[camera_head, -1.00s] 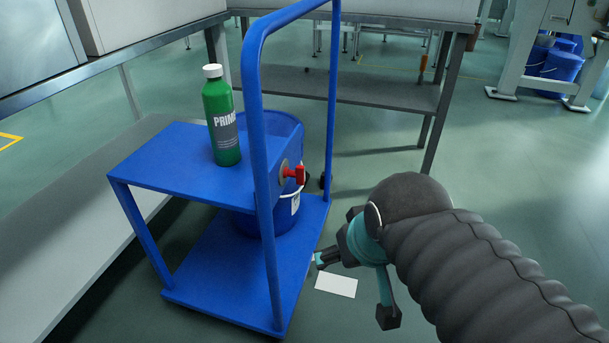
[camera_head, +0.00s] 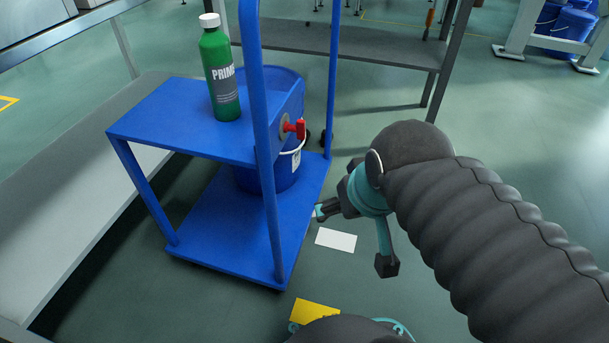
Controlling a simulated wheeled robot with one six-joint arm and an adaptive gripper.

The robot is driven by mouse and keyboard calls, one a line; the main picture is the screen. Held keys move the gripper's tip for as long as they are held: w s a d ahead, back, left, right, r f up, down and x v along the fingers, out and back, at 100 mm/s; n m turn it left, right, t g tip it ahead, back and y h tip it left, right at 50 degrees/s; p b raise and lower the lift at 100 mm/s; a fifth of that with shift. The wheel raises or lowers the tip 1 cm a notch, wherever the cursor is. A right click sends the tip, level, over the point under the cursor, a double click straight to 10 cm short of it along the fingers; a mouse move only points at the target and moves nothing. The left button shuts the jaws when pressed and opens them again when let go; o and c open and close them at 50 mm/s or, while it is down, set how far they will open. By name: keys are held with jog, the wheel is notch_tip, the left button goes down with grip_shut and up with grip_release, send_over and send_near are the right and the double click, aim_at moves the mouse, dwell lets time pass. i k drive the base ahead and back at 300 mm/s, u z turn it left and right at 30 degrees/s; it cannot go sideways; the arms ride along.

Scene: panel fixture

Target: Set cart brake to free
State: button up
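The blue cart (camera_head: 180,120) stands left of centre, with an upper shelf, a lower deck and a tall push frame. The cart brake appears to be the red handle (camera_head: 300,129) on a round grey disc (camera_head: 284,127) at the right side of the upper shelf. The handle's red grip stands roughly upright. Its setting cannot be read from here. My gripper (camera_head: 352,238) is open and empty, its two fingers spread apart. It is to the right of the cart and below the red handle in the picture, apart from it.
A green bottle (camera_head: 220,80) stands on the upper shelf. A blue bucket (camera_head: 285,170) sits on the lower deck behind the push frame. A white card (camera_head: 336,240) lies on the floor below my gripper. A metal bench (camera_head: 340,48) stands behind; open floor lies right.

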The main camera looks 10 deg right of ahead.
aim_at(299, 128)
jog(key=u, duration=1.75)
jog(key=k, duration=1)
jog(key=z, duration=1.5)
jog(key=i, duration=0.5)
